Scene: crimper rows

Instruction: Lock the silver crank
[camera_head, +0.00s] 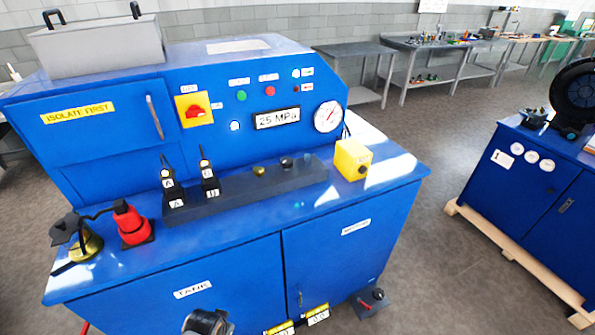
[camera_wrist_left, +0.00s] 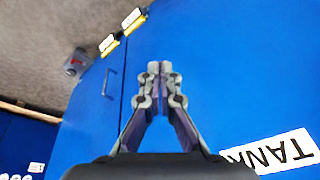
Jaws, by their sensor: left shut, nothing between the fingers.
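No part is clearly recognisable as a silver crank. A small grey device with a red spot (camera_head: 371,298) sits low at the cabinet's right front corner; it also shows in the left wrist view (camera_wrist_left: 76,63), too small to make out. On the bench's left end stand a brass fitting with a dark grey lever (camera_head: 86,243) and a red fitting with a black arm (camera_head: 130,223). My left gripper (camera_wrist_left: 160,70) is shut and empty before the blue cabinet front; a dark part of my arm shows at the head view's bottom edge. My right gripper is not in view.
The blue machine (camera_head: 240,285) carries two black levers (camera_head: 210,185), a dark rail, a yellow block (camera_head: 352,159), a gauge (camera_head: 327,116) and a red-yellow switch (camera_head: 194,110). Yellow tags (camera_head: 318,315) sit low in front. Another blue cabinet (camera_head: 530,185) stands right, with open floor between.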

